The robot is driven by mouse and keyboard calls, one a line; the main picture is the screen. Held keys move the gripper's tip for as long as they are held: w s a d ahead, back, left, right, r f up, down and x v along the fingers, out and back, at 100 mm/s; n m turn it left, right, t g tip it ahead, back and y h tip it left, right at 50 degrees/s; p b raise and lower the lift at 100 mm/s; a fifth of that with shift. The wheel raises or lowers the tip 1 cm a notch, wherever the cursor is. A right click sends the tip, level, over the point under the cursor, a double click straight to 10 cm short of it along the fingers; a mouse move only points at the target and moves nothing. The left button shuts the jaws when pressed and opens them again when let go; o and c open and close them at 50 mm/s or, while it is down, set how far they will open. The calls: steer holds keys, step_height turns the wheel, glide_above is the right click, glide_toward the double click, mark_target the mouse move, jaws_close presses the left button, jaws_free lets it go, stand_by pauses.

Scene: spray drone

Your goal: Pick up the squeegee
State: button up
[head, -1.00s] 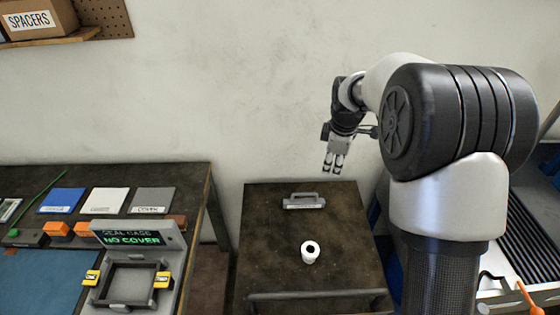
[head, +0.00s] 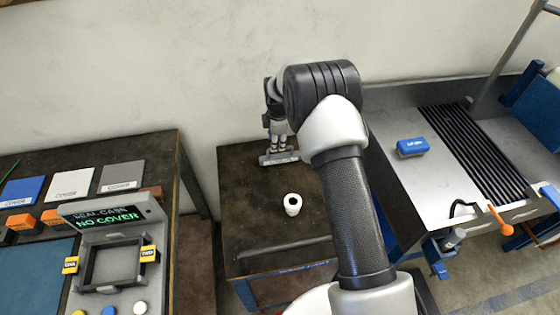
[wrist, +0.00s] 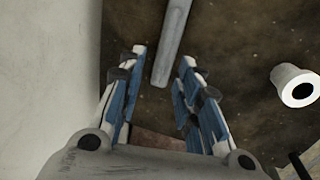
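The squeegee (head: 279,159) is a grey tool with a long bar, lying near the back edge of the dark table (head: 255,225). My gripper (head: 278,146) points down right at the squeegee and covers its handle in the head view. In the wrist view my gripper (wrist: 163,60) is open, with its fingers apart. A grey bar of the squeegee (wrist: 172,40) shows in the gap between the fingertips and runs out past the top edge. No finger is seen closed on it.
A white roll (head: 292,204) stands on the same table, in front of the squeegee; it also shows in the wrist view (wrist: 296,86). A blue block (head: 412,147) sits on the grey bench at right. A workbench with covers and a fixture (head: 110,245) is at left. The wall is close behind.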

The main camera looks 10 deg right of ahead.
mark_target(280, 155)
steer(key=shift+w+f+b, duration=0.15)
steer(key=shift+f+b, duration=0.2)
steer(key=shift+f, duration=0.65)
steer(key=shift+w+f+b, duration=0.2)
steer(key=shift+f+b, duration=0.2)
steer(key=shift+f, duration=0.65)
steer(key=shift+w+f+b, duration=0.15)
steer(key=shift+f+b, duration=0.2)
steer(key=shift+f, duration=0.65)
steer(key=shift+c, duration=0.2)
jaws_close()
steer(key=shift+r, duration=0.1)
